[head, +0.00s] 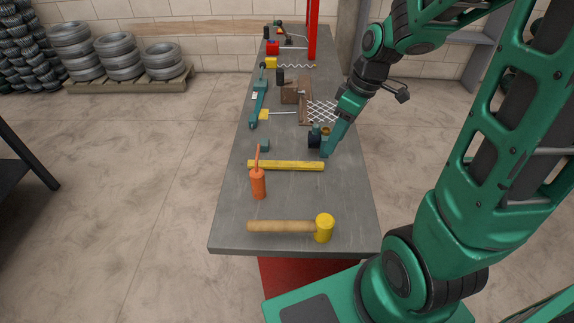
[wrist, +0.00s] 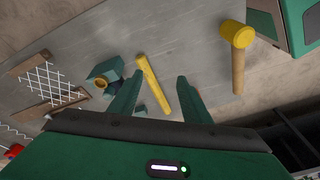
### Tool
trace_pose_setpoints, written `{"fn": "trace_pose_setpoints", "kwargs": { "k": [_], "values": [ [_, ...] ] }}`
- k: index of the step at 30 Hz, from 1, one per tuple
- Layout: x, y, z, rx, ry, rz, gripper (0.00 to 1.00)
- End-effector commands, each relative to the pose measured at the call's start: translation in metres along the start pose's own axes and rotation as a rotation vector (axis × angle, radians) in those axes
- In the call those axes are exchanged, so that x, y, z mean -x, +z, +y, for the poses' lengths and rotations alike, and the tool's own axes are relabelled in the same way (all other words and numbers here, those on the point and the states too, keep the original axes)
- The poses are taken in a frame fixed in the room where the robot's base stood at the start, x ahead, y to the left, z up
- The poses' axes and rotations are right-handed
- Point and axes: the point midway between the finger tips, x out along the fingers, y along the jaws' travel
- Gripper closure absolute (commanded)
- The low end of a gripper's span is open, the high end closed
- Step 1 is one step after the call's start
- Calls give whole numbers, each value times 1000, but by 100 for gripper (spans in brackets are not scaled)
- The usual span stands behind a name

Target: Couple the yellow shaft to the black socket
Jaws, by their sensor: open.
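The yellow shaft (head: 286,166) lies crosswise on the grey bench in the head view. In the wrist view the yellow shaft (wrist: 151,80) shows in the gap between my fingers, apart from both. A dark, round-faced part (head: 314,141), likely the black socket, stands just beyond the shaft's right end. In the wrist view a teal block with a brass-coloured ring (wrist: 103,76) sits beside the shaft; I cannot tell whether it is the socket. My gripper (head: 326,153) is open and empty above the bench near the shaft's right end; it also shows in the wrist view (wrist: 160,77).
An orange bottle (head: 258,184) stands close in front of the shaft's left end. A yellow-headed mallet (head: 285,227) lies nearer the front edge. A small teal block (head: 265,146) lies behind the shaft. White mesh (head: 321,111) and other tools occupy the far bench (head: 225,225).

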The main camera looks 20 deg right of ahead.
Motion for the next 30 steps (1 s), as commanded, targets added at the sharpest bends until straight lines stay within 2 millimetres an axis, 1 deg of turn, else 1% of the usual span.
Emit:
{"fn": "trace_pose_setpoints", "kwargs": {
  "k": [1, 3, 6, 10, 14, 21, 24, 30],
  "values": [
    [-13, -14, 2, 86, -20, 16, 56],
    [-27, -34, 4, 208, -39, 49, 56],
    [-43, -57, 5, 343, -57, 92, 56],
    [-56, -74, 4, 454, -70, 130, 56],
    [-66, -82, 3, 499, -74, 146, 56],
    [-100, -86, 0, 501, -76, 147, 56],
    [-111, -87, -1, 501, -74, 148, 56],
    [-121, -89, -1, 500, -73, 148, 56]
  ]
}}
